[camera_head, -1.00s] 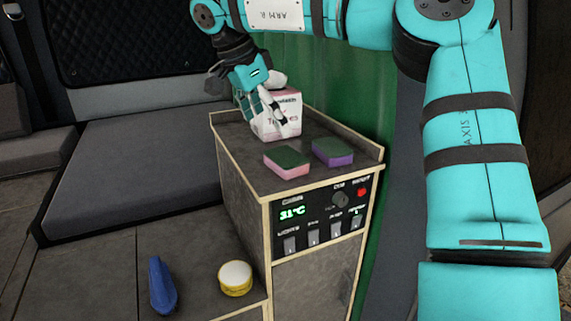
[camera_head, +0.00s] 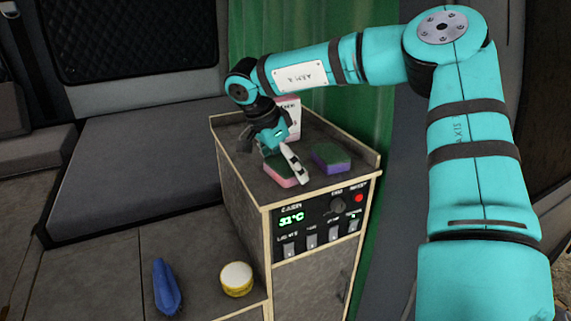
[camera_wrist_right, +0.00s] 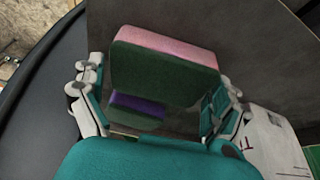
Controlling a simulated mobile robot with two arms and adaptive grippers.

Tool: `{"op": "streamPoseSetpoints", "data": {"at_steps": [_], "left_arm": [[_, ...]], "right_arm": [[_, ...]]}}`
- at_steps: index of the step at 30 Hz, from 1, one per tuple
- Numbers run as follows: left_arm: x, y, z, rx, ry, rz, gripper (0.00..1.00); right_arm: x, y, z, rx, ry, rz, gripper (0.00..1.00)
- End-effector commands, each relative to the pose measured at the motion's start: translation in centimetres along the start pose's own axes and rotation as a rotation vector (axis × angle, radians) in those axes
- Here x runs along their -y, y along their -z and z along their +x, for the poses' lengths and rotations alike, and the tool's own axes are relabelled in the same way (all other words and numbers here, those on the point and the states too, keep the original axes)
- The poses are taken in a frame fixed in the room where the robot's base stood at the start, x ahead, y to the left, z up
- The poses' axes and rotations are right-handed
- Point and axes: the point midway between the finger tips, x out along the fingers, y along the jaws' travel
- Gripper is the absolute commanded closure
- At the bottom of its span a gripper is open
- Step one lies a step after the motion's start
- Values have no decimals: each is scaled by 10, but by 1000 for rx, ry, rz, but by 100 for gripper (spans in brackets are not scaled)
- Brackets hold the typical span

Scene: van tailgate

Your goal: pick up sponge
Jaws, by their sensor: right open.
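A pink sponge with a dark green top (camera_head: 280,172) lies on the cabinet top, near its front edge. A purple sponge with a dark green top (camera_head: 331,158) lies to its right. My right gripper (camera_head: 287,174) is just above the pink sponge and hides part of it. In the right wrist view, the pink sponge (camera_wrist_right: 165,67) lies between the two spread fingers of the open right gripper (camera_wrist_right: 158,108), and the purple sponge (camera_wrist_right: 137,111) shows behind it. I cannot tell from these views whether the fingers touch the pink sponge. My left gripper is not in view.
A tissue box (camera_head: 290,112) stands behind the gripper on the cabinet top (camera_head: 233,142), partly hidden; it also shows in the wrist view (camera_wrist_right: 272,145). A raised rim runs along the cabinet's back. A yellow-and-white round tin (camera_head: 236,279) and a blue object (camera_head: 167,288) lie lower left.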

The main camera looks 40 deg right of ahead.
Motion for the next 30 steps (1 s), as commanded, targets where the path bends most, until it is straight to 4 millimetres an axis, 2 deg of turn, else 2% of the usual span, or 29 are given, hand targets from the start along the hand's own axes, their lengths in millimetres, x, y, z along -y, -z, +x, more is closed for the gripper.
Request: {"op": "streamPoseSetpoints", "data": {"at_steps": [2, 6, 7, 20, 25, 29, 30], "left_arm": [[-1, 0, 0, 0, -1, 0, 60], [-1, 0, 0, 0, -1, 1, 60], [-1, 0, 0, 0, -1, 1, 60], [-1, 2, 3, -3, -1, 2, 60], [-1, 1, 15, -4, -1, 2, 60], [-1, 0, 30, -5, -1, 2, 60], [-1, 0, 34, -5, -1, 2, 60]], "right_arm": [[0, 0, 0, 0, 0, 0, 1], [0, 0, 0, 0, 0, 0, 20], [0, 0, 0, 0, 0, 0, 21], [1, 1, -2, -1, 2, 2, 21], [1, 5, -12, -1, 4, 3, 21], [1, 12, -28, -1, 7, 6, 21], [-2, 8, -32, -1, 5, 0, 21]]}}
